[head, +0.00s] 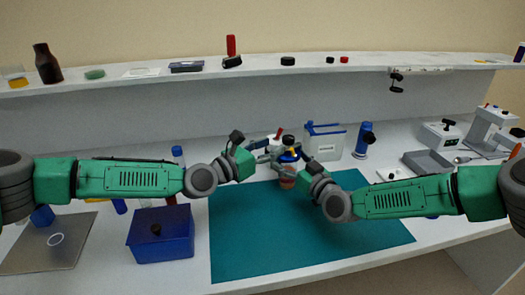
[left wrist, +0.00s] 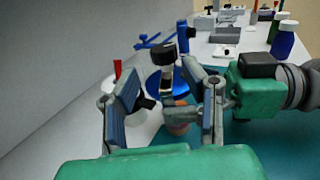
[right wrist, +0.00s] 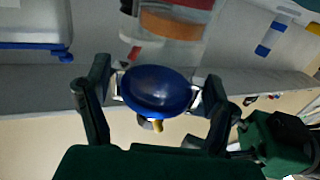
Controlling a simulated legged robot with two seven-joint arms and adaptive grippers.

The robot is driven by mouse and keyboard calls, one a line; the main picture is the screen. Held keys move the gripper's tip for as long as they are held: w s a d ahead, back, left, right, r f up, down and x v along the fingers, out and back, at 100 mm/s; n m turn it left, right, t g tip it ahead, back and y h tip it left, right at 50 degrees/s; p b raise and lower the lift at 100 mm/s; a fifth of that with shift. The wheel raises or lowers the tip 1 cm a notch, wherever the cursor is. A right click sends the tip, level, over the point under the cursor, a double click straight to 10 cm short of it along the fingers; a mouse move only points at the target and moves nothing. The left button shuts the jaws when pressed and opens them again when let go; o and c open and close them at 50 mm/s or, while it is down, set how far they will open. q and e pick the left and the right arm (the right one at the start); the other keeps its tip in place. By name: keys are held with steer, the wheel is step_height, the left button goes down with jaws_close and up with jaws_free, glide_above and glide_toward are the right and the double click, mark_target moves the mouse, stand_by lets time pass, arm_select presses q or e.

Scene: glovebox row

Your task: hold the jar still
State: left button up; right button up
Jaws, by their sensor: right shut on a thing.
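The jar (head: 287,182) stands near the back of the teal mat, with a reddish-brown lower part and a blue top (head: 289,158). My right gripper (head: 301,164) reaches it from the right. In the right wrist view the gripper (right wrist: 158,92) is shut on a round blue part (right wrist: 158,90), which I take for the jar's top. My left gripper (head: 268,156) is close on the jar's left. In the left wrist view its fingers (left wrist: 174,98) are apart, with the jar's orange part (left wrist: 178,126) partly hidden behind one finger. The grippers hide much of the jar.
A teal mat (head: 260,235) lies in front, mostly clear. A white, blue-edged container (head: 325,143) and a blue instrument (head: 365,140) stand behind right. A shelf (head: 200,78) runs along the back.

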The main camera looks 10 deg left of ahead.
arm_select(q)
steer(key=v, duration=0.2)
steer(key=shift+s+a, duration=0.25)
steer(key=shift+s, duration=0.05)
steer(key=shift+o, duration=0.4)
